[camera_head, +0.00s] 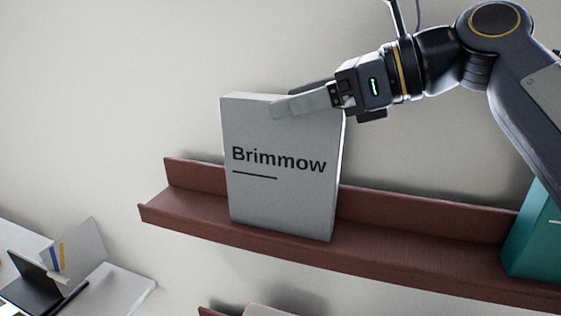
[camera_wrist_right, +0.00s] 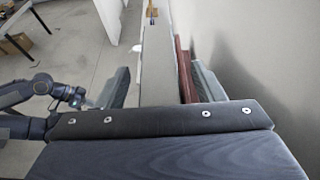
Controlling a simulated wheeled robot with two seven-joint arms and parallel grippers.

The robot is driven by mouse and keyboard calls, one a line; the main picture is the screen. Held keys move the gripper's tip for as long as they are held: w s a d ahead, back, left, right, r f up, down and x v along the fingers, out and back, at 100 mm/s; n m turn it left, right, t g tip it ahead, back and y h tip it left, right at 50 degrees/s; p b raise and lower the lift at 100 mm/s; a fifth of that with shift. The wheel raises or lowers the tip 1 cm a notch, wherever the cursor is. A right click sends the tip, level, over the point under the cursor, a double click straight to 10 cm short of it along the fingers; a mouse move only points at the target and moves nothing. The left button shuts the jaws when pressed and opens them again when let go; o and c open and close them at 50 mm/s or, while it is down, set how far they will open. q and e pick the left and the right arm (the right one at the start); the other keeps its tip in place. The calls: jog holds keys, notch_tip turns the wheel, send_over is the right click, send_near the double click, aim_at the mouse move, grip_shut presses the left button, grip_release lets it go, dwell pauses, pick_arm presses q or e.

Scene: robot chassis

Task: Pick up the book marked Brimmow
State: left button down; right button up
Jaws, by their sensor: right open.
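The Brimmow book (camera_head: 275,165) is a pale grey volume. It stands upright on a dark red wall shelf (camera_head: 400,230), its front cover facing out with black lettering. My right gripper (camera_head: 303,96) is at the book's top edge, open. One pale finger lies across the front of the cover near the top, and the other shows darker behind the top edge. In the right wrist view the book (camera_wrist_right: 158,75) shows as a pale strip between the two fingers. I cannot tell if either finger touches it.
A teal object (camera_head: 535,240) stands at the shelf's right end, with bare shelf between it and the book. Part of another shelf shows below. At lower left, a white surface (camera_head: 115,290) holds a dark panel and a pale striped item.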

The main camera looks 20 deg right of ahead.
jog(key=shift+w+a+f, duration=0.1)
jog(key=shift+a, duration=0.1)
grip_shut()
dwell(0.3)
